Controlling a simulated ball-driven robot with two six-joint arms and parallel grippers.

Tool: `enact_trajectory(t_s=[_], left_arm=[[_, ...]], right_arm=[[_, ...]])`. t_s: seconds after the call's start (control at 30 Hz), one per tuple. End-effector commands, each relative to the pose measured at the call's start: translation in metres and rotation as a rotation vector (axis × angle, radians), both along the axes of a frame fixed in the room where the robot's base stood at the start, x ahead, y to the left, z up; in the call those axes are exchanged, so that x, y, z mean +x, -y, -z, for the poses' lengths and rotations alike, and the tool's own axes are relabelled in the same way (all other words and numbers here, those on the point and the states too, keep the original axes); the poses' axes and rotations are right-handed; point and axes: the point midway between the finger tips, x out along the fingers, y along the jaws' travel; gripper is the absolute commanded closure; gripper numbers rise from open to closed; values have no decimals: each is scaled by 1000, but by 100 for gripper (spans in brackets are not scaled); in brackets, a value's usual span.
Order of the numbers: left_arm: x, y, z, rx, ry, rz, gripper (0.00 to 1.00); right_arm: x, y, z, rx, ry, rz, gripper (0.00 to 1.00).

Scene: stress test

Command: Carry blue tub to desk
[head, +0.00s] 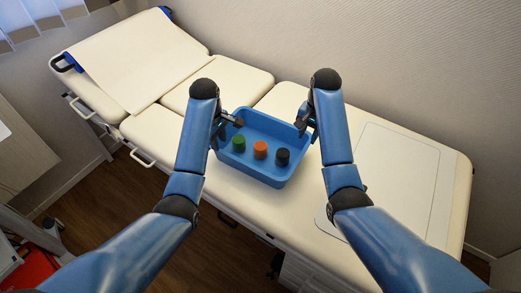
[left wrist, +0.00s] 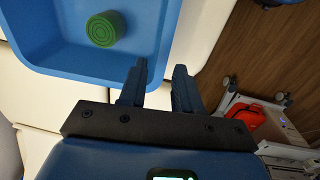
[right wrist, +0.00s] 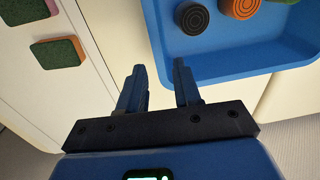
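The blue tub (head: 268,126) rests on the cream padded couch (head: 150,130). Inside it a green cylinder (head: 239,143), an orange cylinder (head: 260,149) and a dark cylinder (head: 283,156) stand in a row. My left gripper (head: 232,121) is at the tub's left rim. In the left wrist view its fingers (left wrist: 160,85) are apart, one over the tub's inside and one outside. My right gripper (head: 304,122) is at the right rim. In the right wrist view its fingers (right wrist: 159,85) are also apart, on either side of the rim line. Contact with the rim cannot be told.
A white sheet (head: 135,55) covers the couch's raised end. A cart with a red item (left wrist: 247,122) stands at the lower left, on wood floor (head: 110,205). The wall is close behind.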

Motion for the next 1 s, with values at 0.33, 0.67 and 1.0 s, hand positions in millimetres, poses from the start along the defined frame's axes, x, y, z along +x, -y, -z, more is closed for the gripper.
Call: enact_trajectory(t_s=[0.33,0.67,1.0], left_arm=[[1,0,1,-1,3,-2,67],[2,1,30,-1,1,-1,67],[6,3,81,0,1,-1,67]], right_arm=[[0,0,1,0,3,2,67],[1,-2,30,0,1,1,67],[4,-6,81,0,2,1,67]])
